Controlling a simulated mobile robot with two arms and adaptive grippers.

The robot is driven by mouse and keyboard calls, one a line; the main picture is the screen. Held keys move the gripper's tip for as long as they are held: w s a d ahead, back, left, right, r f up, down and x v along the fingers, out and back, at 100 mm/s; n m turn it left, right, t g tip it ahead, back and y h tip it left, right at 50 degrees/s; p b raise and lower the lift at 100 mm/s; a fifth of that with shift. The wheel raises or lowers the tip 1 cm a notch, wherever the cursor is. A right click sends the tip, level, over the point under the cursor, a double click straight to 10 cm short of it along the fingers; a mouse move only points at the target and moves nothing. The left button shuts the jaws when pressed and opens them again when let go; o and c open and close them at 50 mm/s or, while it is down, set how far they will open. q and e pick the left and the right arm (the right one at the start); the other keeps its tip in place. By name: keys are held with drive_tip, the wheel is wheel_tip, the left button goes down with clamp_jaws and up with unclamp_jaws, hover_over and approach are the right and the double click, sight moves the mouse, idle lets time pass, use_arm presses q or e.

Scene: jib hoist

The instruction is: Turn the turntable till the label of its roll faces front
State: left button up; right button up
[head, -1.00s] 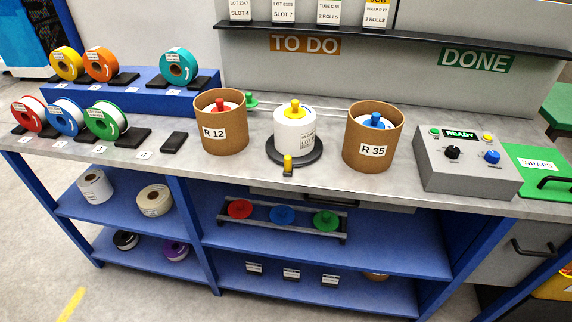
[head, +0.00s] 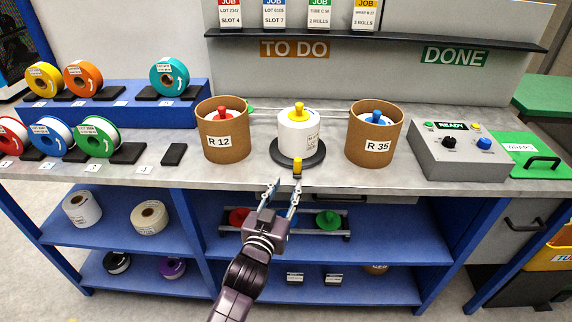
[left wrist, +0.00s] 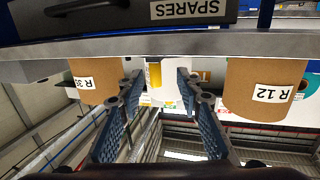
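The black turntable (head: 283,155) sits on the bench between two brown tubs and carries a white roll (head: 293,138) with a yellow top knob. The roll's printed label (head: 313,143) shows at its right side, turned away from straight front. A yellow peg (head: 297,166) stands at the turntable's front rim. My left gripper (head: 283,187) is open and empty, in front of the bench edge and just short of the peg. In the left wrist view, upside down, the peg (left wrist: 154,75) and the roll (left wrist: 171,88) show between the open fingers (left wrist: 156,82). My right gripper is not in view.
Tub R 12 (head: 222,146) stands left of the turntable and tub R 35 (head: 374,146) right, both close. A grey control box (head: 458,160) reading READY is farther right. Coloured rolls stand on the left. The bench's front edge (head: 350,190) lies beyond my gripper.

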sight(297, 165)
use_arm(q)
drive_tip(key=shift+t, duration=0.3)
drive_tip(key=w+d, duration=0.1)
drive_tip(key=w, duration=0.1)
drive_tip(key=w+r, duration=0.1)
drive_tip(key=w, duration=0.1)
drive_tip(key=w+d+r, duration=0.1)
drive_tip(key=w, duration=0.2)
drive_tip(key=shift+d+r, duration=0.2)
drive_tip(key=shift+d, duration=0.15)
drive_tip(key=shift+w+d, duration=0.15)
drive_tip(key=shift+w, duration=0.3)
drive_tip(key=c, duration=0.8)
clamp_jaws()
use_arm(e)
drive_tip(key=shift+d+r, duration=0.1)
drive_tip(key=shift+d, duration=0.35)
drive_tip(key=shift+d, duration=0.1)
